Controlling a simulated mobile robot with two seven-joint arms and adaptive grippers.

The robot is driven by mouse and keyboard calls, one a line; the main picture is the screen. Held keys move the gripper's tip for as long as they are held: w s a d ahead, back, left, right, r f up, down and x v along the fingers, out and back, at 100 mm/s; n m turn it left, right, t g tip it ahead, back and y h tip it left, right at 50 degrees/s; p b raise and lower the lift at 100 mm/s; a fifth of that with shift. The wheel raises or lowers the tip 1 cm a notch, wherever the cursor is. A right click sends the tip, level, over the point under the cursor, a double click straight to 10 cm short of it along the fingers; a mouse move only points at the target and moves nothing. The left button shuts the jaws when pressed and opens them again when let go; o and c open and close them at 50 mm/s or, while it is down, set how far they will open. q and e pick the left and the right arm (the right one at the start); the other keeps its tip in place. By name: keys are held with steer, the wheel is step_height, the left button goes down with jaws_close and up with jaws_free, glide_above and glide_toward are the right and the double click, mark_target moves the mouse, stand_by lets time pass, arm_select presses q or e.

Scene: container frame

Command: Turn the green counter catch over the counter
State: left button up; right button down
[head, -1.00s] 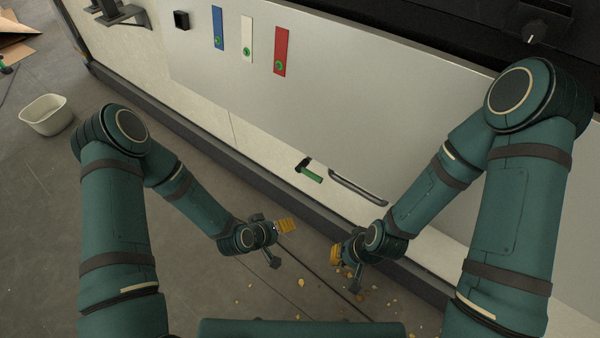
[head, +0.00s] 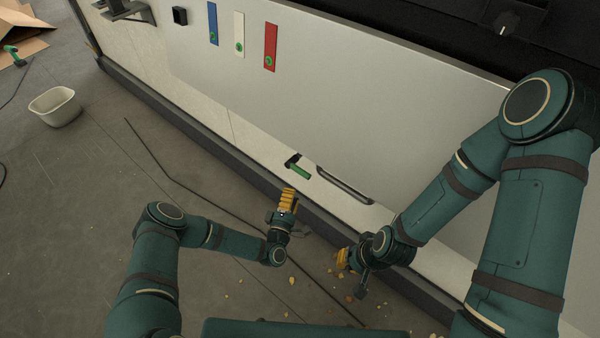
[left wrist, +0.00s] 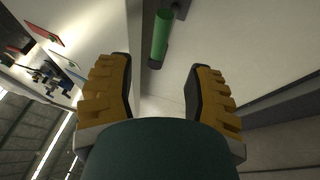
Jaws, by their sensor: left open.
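The green counter catch (head: 299,170) is a short green handle on a black mount, fixed near the lower edge of the grey panel and slanting down to the right. My left gripper (head: 288,195) is just below it in the head view, apart from it. In the left wrist view the catch (left wrist: 161,38) shows ahead, above the space between the spread yellow fingers of the open, empty left gripper (left wrist: 158,82). My right gripper (head: 343,259) hangs lower right, away from the catch. Its fingers are too small and overlapped to read.
A dark bar handle (head: 345,186) lies just right of the catch. Blue (head: 213,24), white (head: 239,34) and red (head: 270,47) strips are on the panel (head: 330,110). A dark ledge (head: 220,155) runs below. A white tub (head: 55,106) stands on the floor at left.

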mark_target(300, 170)
arm_select(q)
steer(key=b+x, duration=0.1)
steer(key=x, duration=0.8)
steer(key=shift+w+d+r, duration=0.1)
steer(key=shift+w, duration=0.05)
jaws_close()
